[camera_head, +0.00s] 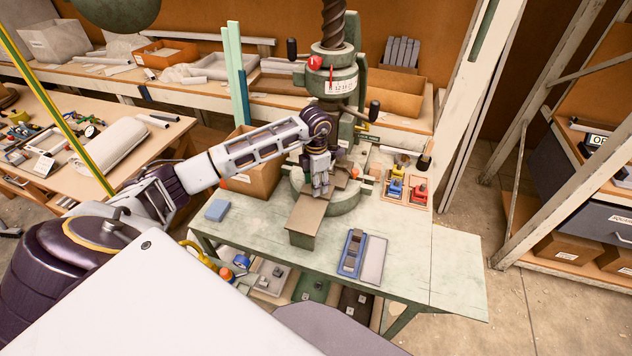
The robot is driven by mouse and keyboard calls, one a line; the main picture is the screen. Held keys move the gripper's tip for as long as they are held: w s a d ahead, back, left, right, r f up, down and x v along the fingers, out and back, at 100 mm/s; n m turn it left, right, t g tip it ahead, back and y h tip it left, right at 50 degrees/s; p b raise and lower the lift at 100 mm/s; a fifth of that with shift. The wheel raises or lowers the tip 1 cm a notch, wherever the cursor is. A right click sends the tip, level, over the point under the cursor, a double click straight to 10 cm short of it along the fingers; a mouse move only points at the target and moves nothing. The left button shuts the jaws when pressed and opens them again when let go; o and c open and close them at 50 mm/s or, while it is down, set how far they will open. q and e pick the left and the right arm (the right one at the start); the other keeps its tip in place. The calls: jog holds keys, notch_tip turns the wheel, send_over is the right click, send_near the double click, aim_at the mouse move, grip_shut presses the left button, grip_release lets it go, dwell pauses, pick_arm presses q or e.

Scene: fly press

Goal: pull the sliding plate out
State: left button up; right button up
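The fly press (335,82) stands at the back of the pale green workbench (235,212), its round base (346,203) on the bench top. A flat brownish sliding plate (304,222) sticks out from the press base toward the bench's front edge. My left arm reaches in from the left, and its gripper (320,190) points down over the rear part of the plate, in front of the press column. Its fingers are small here; I cannot tell whether they touch the plate or how far apart they are. My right gripper is not in view.
A blue tray (351,252) and a grey flat piece (373,260) lie right of the plate. A blue block (217,210) lies to the left. A wooden tray (406,190) with colored items sits right of the press. The bench's right front is clear.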

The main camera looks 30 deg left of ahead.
pick_arm(q)
jog(key=shift+c, duration=0.4)
jog(key=c, duration=0.9)
grip_shut()
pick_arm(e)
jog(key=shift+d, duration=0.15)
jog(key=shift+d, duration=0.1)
pick_arm(q)
jog(key=shift+s, duration=0.1)
